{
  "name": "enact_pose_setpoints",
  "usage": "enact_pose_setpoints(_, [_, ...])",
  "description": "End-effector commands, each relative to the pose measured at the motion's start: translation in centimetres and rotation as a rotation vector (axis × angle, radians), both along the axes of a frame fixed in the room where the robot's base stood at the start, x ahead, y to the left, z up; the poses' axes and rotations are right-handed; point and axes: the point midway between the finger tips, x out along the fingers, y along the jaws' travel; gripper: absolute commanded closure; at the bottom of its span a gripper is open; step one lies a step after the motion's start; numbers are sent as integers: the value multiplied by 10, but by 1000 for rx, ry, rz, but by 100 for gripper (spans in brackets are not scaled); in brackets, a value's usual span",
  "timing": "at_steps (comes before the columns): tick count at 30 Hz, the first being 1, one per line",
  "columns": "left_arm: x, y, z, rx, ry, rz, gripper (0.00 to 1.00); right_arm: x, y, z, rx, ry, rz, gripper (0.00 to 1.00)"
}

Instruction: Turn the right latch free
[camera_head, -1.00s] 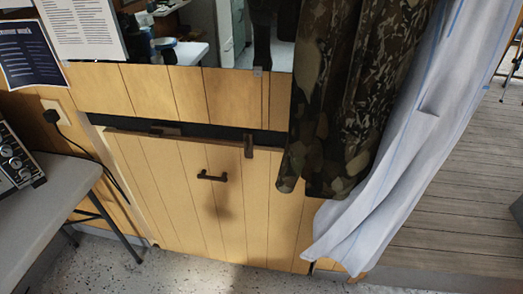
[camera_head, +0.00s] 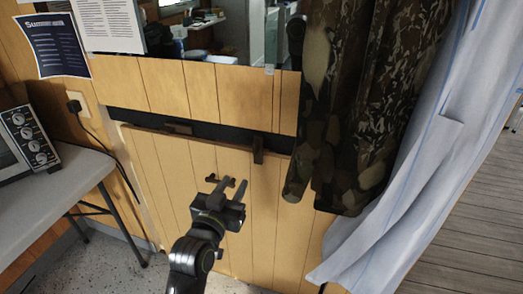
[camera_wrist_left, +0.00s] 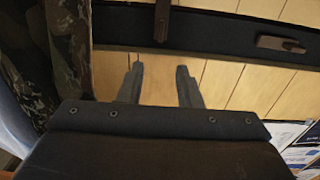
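The right latch (camera_head: 258,150) is a small dark brown bar standing upright across the dark strip at the top of the wooden panel (camera_head: 180,185). The left latch (camera_head: 177,128) lies level along that strip. In the left wrist view the right latch (camera_wrist_left: 162,20) is at the top, beyond the fingertips, and the left latch (camera_wrist_left: 280,43) is to the right. My left gripper (camera_head: 226,184) is in front of the panel, below and left of the right latch. Its fingers (camera_wrist_left: 160,82) are apart, with nothing between them. My right gripper is out of view.
Camouflage clothing (camera_head: 345,110) and a white curtain (camera_head: 430,160) hang right of the latch. A table (camera_head: 50,190) with an oven (camera_head: 28,140) stands left.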

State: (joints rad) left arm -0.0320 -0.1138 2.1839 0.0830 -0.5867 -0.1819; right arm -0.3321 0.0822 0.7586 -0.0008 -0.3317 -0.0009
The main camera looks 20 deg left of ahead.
Motion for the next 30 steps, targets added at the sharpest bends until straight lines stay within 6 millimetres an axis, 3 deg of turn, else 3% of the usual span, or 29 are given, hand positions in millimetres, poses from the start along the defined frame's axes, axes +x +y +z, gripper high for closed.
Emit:
enact_pose_setpoints(5, [23,-1,1,4,0,-2,68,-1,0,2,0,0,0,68])
enact_pose_setpoints(21, [123,-4,-1,3,2,-1,68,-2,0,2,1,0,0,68])
enact_pose_setpoints(30, [161,-6,0,2,1,0,68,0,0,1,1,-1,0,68])
